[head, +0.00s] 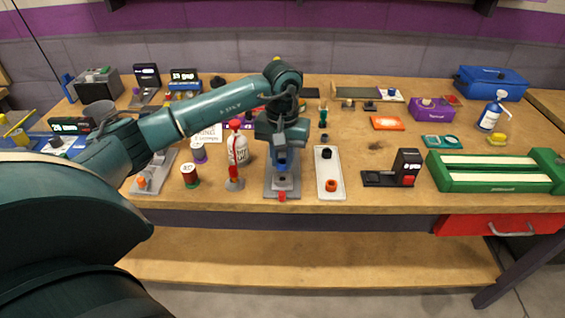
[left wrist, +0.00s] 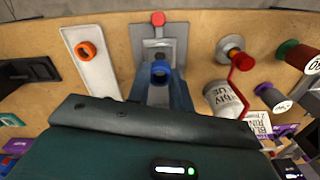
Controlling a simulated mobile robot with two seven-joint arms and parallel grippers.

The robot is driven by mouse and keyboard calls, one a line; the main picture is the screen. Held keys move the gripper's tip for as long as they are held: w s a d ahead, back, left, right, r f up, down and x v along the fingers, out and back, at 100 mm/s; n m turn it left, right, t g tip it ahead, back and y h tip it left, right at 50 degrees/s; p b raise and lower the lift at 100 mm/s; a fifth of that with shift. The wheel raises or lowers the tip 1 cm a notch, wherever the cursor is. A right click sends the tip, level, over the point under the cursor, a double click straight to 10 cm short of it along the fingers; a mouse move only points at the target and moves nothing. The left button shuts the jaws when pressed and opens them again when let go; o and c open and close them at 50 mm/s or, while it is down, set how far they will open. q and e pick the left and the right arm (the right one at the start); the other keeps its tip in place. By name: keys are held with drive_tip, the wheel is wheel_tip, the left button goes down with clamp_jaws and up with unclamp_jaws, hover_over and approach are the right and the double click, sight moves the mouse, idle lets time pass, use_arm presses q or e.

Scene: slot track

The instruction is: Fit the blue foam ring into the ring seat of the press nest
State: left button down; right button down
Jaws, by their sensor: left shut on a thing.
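The press nest (head: 270,190) is a grey plate with a red knob at its front edge, near the front of the bench. It also shows in the left wrist view (left wrist: 178,33). My left gripper (head: 281,158) points down over the nest and is shut on the blue foam ring (left wrist: 161,69). The ring is above the rear part of the nest, behind a pale square fixture; I cannot tell whether it touches the nest. The ring seat is not clearly visible. My right gripper is not in view.
A white tray (head: 330,185) with an orange ring stands just right of the nest. A red-handled crank (head: 234,183), a white glue bottle (head: 238,150) and a spool (head: 189,176) stand to the left. A black device (head: 407,165) is farther right.

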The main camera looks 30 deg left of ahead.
sight(282, 180)
use_arm(q)
wheel_tip(282, 180, down, 2)
drive_tip(key=shift+f, duration=0.1)
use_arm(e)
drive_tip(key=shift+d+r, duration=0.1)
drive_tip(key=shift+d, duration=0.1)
use_arm(q)
drive_tip(key=shift+f, duration=0.1)
drive_tip(key=shift+f, duration=0.2)
drive_tip(key=shift+f+b, duration=0.35)
drive_tip(key=shift+b, duration=0.25)
drive_tip(key=c, duration=1.7)
unclamp_jaws()
drive_tip(key=o, duration=0.4)
drive_tip(key=shift+o, duration=0.2)
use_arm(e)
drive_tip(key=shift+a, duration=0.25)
